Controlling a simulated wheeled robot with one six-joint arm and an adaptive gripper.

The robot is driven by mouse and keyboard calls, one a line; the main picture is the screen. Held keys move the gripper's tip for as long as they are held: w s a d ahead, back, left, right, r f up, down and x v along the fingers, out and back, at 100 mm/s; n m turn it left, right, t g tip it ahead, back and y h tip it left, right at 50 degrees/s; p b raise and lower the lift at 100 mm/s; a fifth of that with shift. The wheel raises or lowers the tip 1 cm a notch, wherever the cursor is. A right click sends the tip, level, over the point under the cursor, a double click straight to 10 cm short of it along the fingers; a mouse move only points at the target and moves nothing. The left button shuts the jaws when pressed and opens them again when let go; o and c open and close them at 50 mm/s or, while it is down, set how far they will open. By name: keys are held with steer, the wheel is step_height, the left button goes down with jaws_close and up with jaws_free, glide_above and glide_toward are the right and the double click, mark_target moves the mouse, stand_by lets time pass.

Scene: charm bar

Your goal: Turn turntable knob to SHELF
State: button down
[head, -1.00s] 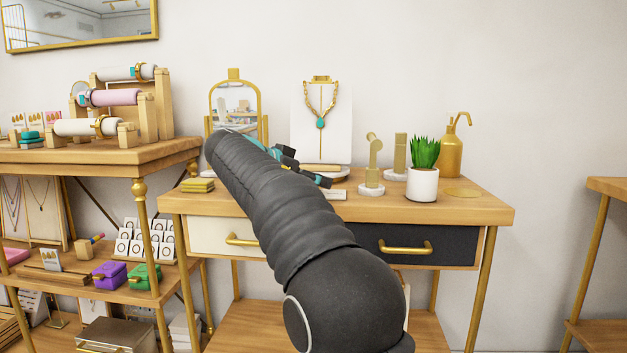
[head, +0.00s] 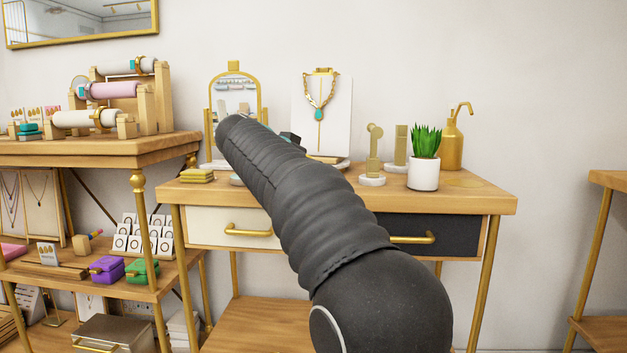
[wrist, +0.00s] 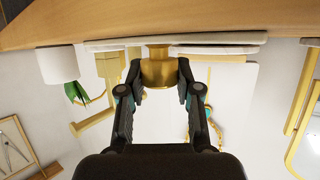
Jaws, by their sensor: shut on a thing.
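A brass knob (wrist: 158,73) is in the wrist view, which is upside down with the wooden tabletop (wrist: 215,14) along its top. My gripper (wrist: 158,82) is shut on the knob, with one dark finger on each side. A pale, thin-edged base (wrist: 225,38) lies behind the knob, on the tabletop. In the head view my own arm hides the knob, most of my gripper and any SHELF marking. I cannot read the knob's setting.
A necklace bust (head: 338,115), an arched mirror (head: 247,104), gold stands (head: 375,150), a potted plant (head: 425,160) and a brass dispenser (head: 452,140) stand close around on the table. Yellow boxes (head: 197,176) lie at its left. Open wall space is at the right.

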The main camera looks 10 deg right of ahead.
steer(key=shift+s+d+f+n+t+y+b, duration=0.1)
steer(key=shift+d+n+t+y+b, duration=0.05)
steer(key=shift+n+t+y+b, duration=0.65)
steer(key=n+t+y, duration=0.1)
steer(key=n+y, duration=0.1)
steer(key=shift+r+n+t+y, duration=0.2)
steer(key=shift+n+t+y, duration=0.1)
steer(key=shift+n+t, duration=0.1)
steer(key=shift+n+t+y+p, duration=0.7)
steer(key=shift+n+y+p, duration=1.2)
steer(key=shift+n+y, duration=0.7)
steer(key=shift+f+n+y+b, duration=0.15)
steer(key=shift+n+y+b, duration=0.3)
steer(key=shift+n+y, duration=1)
steer(key=shift+n+g+y+b, duration=0.5)
steer(key=shift+n+y+b, duration=0.6)
steer(key=shift+y, duration=0.45)
steer(key=shift+n+g+y+b, duration=0.3)
steer(key=shift+n+y+b, duration=0.05)
steer(key=shift+y+b, duration=0.15)
steer(key=c, duration=0.8)
jaws_free()
steer(key=shift+o, duration=0.2)
